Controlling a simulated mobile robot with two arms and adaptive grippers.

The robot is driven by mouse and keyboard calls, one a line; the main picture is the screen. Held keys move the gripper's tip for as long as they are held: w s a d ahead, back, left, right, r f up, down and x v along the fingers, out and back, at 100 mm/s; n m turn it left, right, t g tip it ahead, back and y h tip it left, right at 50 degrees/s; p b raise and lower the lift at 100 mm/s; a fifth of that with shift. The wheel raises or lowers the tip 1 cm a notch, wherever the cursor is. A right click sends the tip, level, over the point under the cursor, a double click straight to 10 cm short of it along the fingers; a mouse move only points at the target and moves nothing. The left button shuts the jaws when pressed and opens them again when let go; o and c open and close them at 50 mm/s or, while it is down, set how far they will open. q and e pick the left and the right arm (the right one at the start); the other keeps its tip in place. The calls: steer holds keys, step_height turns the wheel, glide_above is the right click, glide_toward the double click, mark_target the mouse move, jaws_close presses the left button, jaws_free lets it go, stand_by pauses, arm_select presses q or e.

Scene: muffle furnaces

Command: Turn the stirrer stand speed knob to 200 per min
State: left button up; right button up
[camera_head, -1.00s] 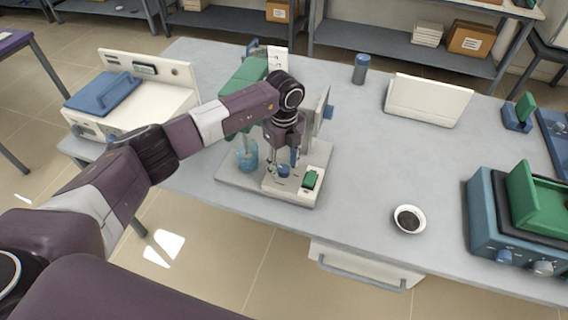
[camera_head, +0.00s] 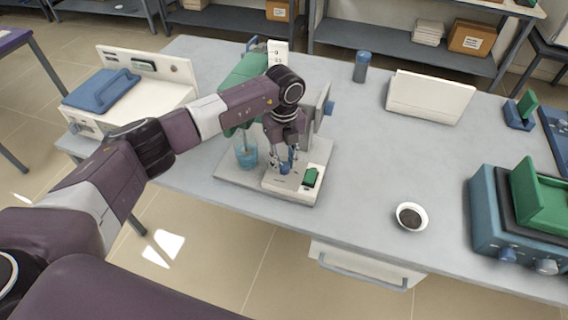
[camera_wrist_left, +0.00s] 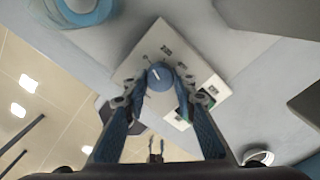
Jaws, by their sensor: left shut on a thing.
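The stirrer stand (camera_head: 232,173) stands on the bench, with a grey base plate and a green motor head (camera_head: 246,72). In the left wrist view the knob (camera_wrist_left: 160,76) shows a white pointer line between the fingertips (camera_wrist_left: 158,88). The scale marks around it are too small to read.
A beaker of blue liquid (camera_head: 246,155) stands on the base plate left of the control box. A white bowl of dark powder (camera_head: 411,216) and a blue device with a green lid (camera_head: 500,225) are to the right. Bare bench lies between stand and bowl.

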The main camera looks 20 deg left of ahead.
mark_target(284, 165)
arm_select(q)
steer(key=m+b, duration=0.3)
steer(key=m, duration=0.1)
steer(key=shift+f, duration=0.15)
steer(key=shift+m+b, duration=1.3)
steer(key=shift+m, duration=0.9)
steer(key=shift+r, duration=0.2)
steer(key=o, duration=1.2)
steer(key=shift+c, duration=0.2)
steer(key=shift+r, duration=0.1)
step_height(284, 165, up, 12)
